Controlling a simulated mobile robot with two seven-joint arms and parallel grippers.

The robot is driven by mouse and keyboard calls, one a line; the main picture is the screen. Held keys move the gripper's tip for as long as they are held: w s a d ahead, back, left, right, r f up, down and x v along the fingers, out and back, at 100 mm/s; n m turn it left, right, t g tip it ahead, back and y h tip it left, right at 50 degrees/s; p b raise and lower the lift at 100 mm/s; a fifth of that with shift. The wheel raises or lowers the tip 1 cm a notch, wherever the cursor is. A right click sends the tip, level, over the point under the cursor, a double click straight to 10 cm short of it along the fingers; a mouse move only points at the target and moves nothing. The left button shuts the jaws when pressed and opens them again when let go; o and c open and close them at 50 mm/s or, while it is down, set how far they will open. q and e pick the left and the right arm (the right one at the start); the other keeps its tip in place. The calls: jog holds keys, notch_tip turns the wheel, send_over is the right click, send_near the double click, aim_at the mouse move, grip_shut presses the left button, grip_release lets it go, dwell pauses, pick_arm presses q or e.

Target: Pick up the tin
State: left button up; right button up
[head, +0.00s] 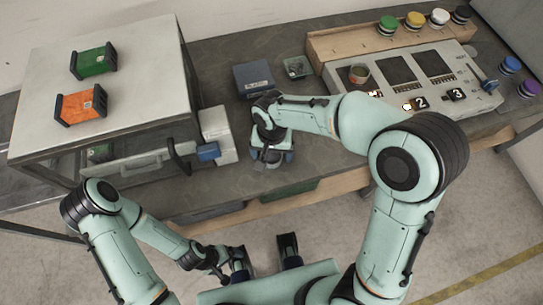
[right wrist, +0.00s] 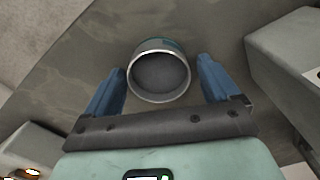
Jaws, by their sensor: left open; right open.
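The tin (right wrist: 160,75) shows in the right wrist view as a short round can with a pale rim, a grey inside and some teal on its side. It stands on the dark worktop, near the worktop's edge. My right gripper (right wrist: 161,85) is open, with one blue finger on each side of the tin and a visible gap to each. In the head view my right gripper (head: 271,157) is low over the front of the worktop and hides most or all of the tin. My left gripper (head: 240,264) is low, in front of the bench and away from the tin.
A white-grey device (head: 217,135) stands just left of my right gripper. A blue-grey box (head: 253,78) and a small tray (head: 295,67) lie behind it. A metal cabinet (head: 130,55) fills the left.

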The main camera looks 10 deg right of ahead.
aim_at(272, 154)
jog(key=c, duration=1.1)
jog(key=shift+r, duration=0.1)
notch_tip(272, 154, up, 20)
jog(key=p, duration=0.3)
